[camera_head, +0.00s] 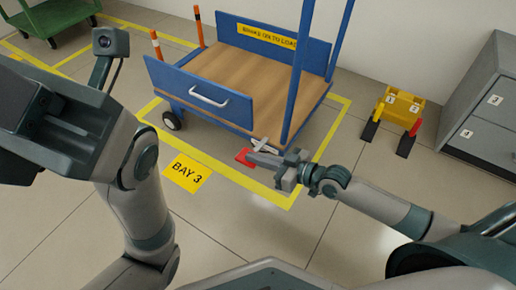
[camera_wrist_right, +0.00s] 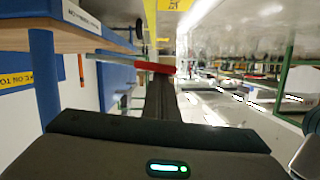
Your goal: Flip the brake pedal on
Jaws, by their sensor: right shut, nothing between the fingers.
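A blue cart with a wooden deck (camera_head: 245,85) stands in the yellow-marked bay. Its red brake pedal (camera_head: 243,157) is low at the cart's near edge. In the right wrist view the red pedal (camera_wrist_right: 153,67) is a bar across the far end of my dark fingers. My right gripper (camera_head: 262,158) is shut and empty, with its tips at or just beside the pedal; I cannot tell whether they touch. The gripper also shows in the right wrist view (camera_wrist_right: 160,97). My left arm is at the left, and its fingertips are not visible.
A yellow floor sign reads BAY 3 (camera_head: 187,172). Yellow chocks with red and black parts (camera_head: 398,108) stand right of the cart, beside a grey cabinet (camera_head: 487,100). A green cart (camera_head: 50,18) is at the far left. The floor in front is clear.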

